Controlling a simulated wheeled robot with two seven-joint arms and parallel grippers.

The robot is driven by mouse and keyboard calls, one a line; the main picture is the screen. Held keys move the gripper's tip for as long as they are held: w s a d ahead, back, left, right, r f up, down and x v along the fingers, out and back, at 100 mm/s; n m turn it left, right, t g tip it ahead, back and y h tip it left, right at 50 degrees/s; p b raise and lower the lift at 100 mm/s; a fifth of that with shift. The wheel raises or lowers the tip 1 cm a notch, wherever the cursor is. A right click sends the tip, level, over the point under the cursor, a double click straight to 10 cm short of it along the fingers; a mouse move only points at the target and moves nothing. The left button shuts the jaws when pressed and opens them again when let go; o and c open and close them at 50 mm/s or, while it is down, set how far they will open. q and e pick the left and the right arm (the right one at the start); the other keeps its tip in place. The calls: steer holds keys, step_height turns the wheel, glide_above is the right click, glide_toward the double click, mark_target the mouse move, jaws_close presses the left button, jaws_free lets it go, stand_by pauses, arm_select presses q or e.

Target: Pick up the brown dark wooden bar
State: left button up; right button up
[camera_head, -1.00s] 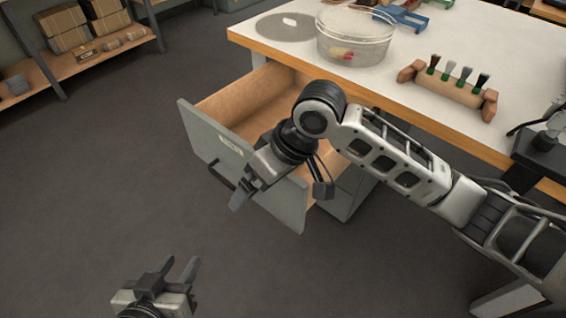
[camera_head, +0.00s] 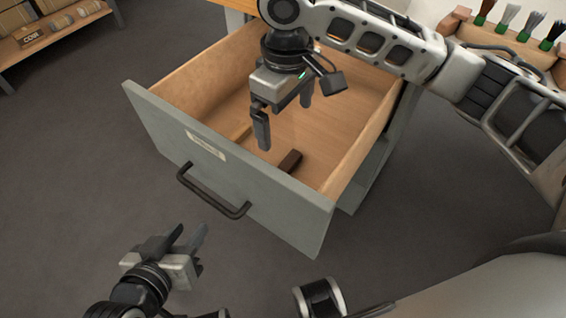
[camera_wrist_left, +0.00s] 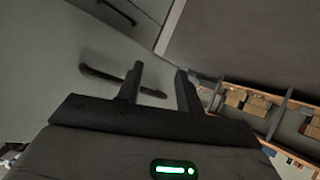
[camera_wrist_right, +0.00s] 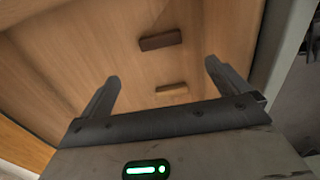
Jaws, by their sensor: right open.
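The dark brown wooden bar (camera_head: 290,161) lies on the floor of the open drawer (camera_head: 270,212), near its front. It also shows in the right wrist view (camera_wrist_right: 160,40), beyond my fingertips and clear of them. My right gripper (camera_head: 285,122) is open and empty, pointing down over the drawer. A lighter wooden bar (camera_wrist_right: 172,89) lies on the drawer floor, seen between the right fingers. My left gripper (camera_head: 190,229) is open and empty, outside the drawer, at the lower left of the head view. Its fingers show apart in the left wrist view (camera_wrist_left: 159,72).
The drawer's grey front has a dark handle (camera_head: 210,190) facing outward. Its wooden side walls stand around the bars. A brush holder (camera_head: 500,45) sits on the table at upper right. Shelves (camera_head: 60,25) stand at upper left. The floor on the left is clear.

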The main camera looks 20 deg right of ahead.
steer(key=b, duration=0.2)
glide_above(286, 164)
step_height(286, 164, down, 7)
steer(key=shift+s+f, duration=0.1)
steer(key=shift+f, duration=0.05)
steer(key=shift+f+b, duration=0.3)
steer(key=shift+f, duration=0.15)
step_height(286, 164, down, 5)
steer(key=b, duration=0.3)
steer(key=shift+f, duration=0.1)
arm_select(q)
steer(key=r+t, duration=0.1)
steer(key=d+r+t+h, duration=0.1)
steer(key=r+t+h, duration=0.1)
steer(key=r, duration=0.1)
steer(key=shift+w+d, duration=0.15)
steer(key=shift+d, duration=0.2)
arm_select(e)
steer(key=c, duration=0.9)
